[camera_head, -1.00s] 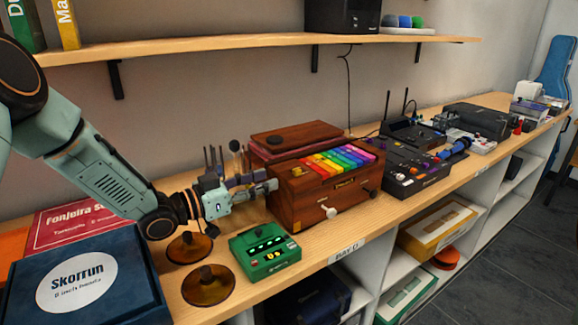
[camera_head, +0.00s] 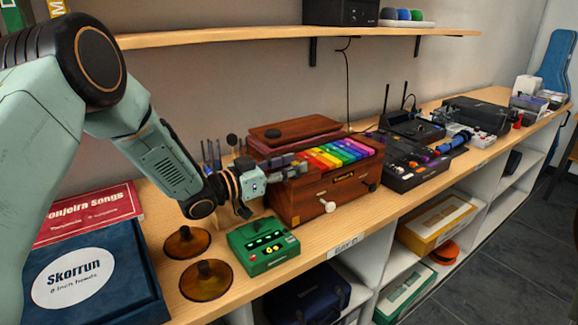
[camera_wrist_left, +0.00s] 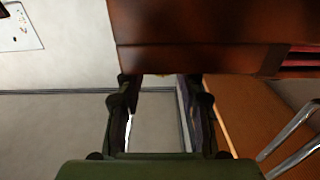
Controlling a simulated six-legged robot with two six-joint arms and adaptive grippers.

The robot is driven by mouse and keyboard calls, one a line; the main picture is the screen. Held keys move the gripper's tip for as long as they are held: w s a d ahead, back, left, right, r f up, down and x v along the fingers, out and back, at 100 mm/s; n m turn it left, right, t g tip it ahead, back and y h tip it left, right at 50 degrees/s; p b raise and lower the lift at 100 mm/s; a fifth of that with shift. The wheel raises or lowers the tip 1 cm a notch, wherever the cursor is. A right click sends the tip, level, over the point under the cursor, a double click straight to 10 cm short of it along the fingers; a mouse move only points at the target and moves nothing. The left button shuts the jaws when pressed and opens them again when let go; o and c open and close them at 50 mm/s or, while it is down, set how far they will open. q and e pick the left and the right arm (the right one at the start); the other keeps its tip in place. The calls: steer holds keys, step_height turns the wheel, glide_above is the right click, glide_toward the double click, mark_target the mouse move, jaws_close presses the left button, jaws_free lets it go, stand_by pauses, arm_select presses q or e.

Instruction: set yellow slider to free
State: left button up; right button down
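The wooden box instrument (camera_head: 290,203) stands on the counter with a row of rainbow bars on top. One of these bars is yellow (camera_head: 328,156); I cannot tell whether it is the yellow slider, and no "free" mark is legible. My left gripper (camera_head: 298,170) is at the left end of the box, around the height of its top; contact cannot be made out. In the left wrist view my two fingers (camera_wrist_left: 162,90) are spread with an empty gap, just below the brown box side (camera_wrist_left: 200,40). My right gripper is out of view.
A green pedal (camera_head: 263,245) and two amber discs (camera_head: 207,281) lie in front of the arm. A blue Skorrun box (camera_head: 120,290) is at the left. A black mixer (camera_head: 405,165) stands right of the wooden box. A shelf (camera_head: 260,38) runs above.

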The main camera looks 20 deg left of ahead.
arm_select(q)
steer(key=shift+s, duration=0.1)
steer(key=shift+w+f, duration=0.25)
steer(key=shift+w, duration=0.25)
steer(key=shift+c, duration=1.8)
steer(key=shift+s+r, duration=0.15)
steer(key=shift+s, duration=0.15)
steer(key=c, duration=0.3)
jaws_close()
